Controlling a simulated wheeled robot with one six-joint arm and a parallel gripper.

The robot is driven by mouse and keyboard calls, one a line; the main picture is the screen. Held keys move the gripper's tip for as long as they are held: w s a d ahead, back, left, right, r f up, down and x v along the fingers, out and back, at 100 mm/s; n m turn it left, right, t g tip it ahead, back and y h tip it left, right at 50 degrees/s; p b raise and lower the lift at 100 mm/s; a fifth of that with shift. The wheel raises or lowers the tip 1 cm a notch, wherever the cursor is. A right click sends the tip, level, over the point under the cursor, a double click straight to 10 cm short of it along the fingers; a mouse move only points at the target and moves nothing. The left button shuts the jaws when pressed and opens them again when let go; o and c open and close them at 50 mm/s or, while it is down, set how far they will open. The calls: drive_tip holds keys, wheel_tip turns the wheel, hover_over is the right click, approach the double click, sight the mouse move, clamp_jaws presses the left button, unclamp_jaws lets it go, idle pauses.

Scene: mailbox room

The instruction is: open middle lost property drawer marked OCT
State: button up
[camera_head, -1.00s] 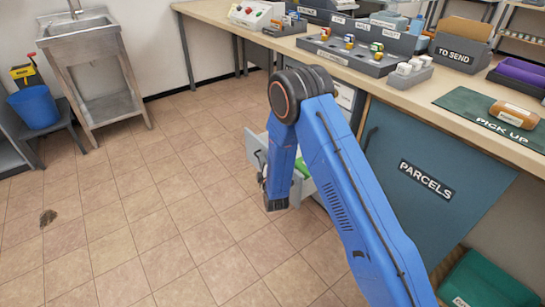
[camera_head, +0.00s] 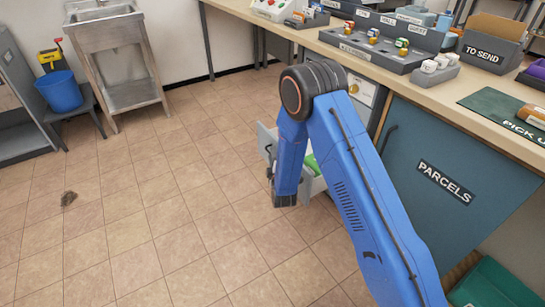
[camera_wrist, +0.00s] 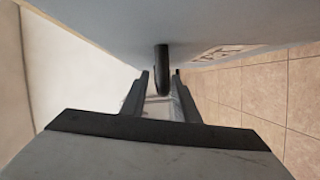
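In the head view a grey drawer (camera_head: 266,144) stands pulled out from under the counter, with something green (camera_head: 313,164) inside; my arm hides much of it. In the wrist view the grey drawer front (camera_wrist: 120,22) fills the top, with a black handle (camera_wrist: 161,68) standing out from it. A label (camera_wrist: 222,53) on the front shows at a steep angle and I cannot read it. My gripper (camera_wrist: 161,78) is open, its two dark fingers on either side of the handle, with a small gap showing on each side. In the head view the fingertips are hidden.
The counter (camera_head: 455,103) runs along the right, with a blue PARCELS door (camera_head: 440,170) below it. A green crate (camera_head: 497,285) is at the lower right. A sink (camera_head: 103,25) and a blue bucket (camera_head: 62,92) stand at the back left.

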drive_tip(key=v, duration=1.7)
drive_tip(key=shift+s, duration=0.25)
drive_tip(key=s+d+r+m+g+h, duration=0.1)
drive_tip(key=d+r+m+g, duration=0.3)
drive_tip(key=d+r, duration=0.5)
drive_tip(key=s+d+r+m+g+h, duration=0.15)
drive_tip(key=d+r+m, duration=0.45)
drive_tip(key=r, duration=0.6)
drive_tip(key=s+d+r+m+g, duration=0.2)
drive_tip(key=s+d, duration=0.3)
drive_tip(key=s, duration=0.5)
drive_tip(key=s+d+r+m+g+h, duration=0.1)
drive_tip(key=s+d+r, duration=0.4)
drive_tip(key=s, duration=0.6)
drive_tip(key=s+d+r+m+g, duration=0.3)
drive_tip(key=s+d+m, duration=0.2)
drive_tip(key=s, duration=0.5)
drive_tip(key=shift+s+d+r+m+h, duration=0.25)
drive_tip(key=shift+d+m+h, duration=0.1)
drive_tip(key=shift+d, duration=0.55)
